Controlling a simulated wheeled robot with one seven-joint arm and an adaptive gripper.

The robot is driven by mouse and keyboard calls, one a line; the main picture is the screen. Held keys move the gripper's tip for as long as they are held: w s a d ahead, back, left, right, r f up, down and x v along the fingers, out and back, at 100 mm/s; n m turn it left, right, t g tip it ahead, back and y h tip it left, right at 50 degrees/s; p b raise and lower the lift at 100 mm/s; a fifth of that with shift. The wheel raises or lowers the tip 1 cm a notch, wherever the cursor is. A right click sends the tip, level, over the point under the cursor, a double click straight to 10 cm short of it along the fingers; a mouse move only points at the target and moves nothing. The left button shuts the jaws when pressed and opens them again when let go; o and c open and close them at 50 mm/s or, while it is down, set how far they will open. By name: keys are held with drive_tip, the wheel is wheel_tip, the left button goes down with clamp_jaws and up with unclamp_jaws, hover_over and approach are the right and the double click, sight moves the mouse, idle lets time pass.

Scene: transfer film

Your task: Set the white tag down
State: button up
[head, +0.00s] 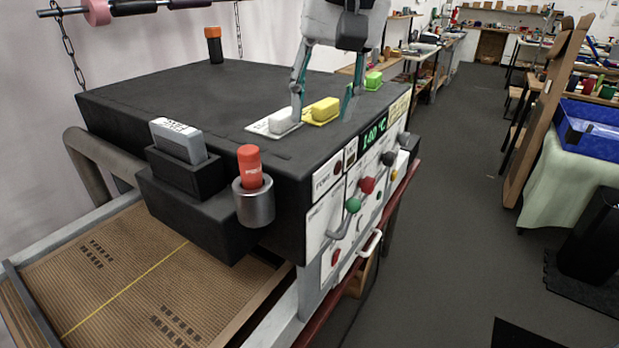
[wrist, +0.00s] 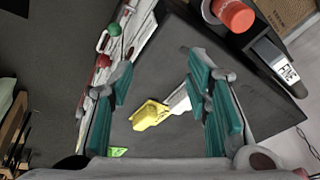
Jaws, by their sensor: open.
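The white tag (head: 280,121) rests on a white labelled card (head: 259,127) on top of the dark machine. Beside it, a yellow tag (head: 325,108) sits on a yellow card, and a green tag (head: 373,79) lies farther right. My gripper (head: 322,110) is open over this row, with one finger beside the white tag and the other right of the yellow tag. In the wrist view, my gripper (wrist: 160,80) has the yellow tag (wrist: 150,114) between its spread fingers. A white piece (wrist: 180,101) shows partly behind the right-hand finger. Nothing is held.
A red-orange cylinder (head: 250,166) stands in a metal cup, and a grey block (head: 179,141) sits in a black holder at the machine's front left. An orange-capped bottle (head: 214,45) stands at the back. The front panel (head: 352,200) has knobs. The machine top is clear toward the left.

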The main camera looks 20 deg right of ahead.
drive_tip(key=s+f+n+t, duration=0.2)
drive_tip(key=s+f+n, duration=0.2)
drive_tip(key=s+f, duration=0.7)
drive_tip(key=shift+s+a+n, duration=0.15)
drive_tip(key=shift+a+n, duration=0.15)
drive_tip(key=shift+a, duration=0.05)
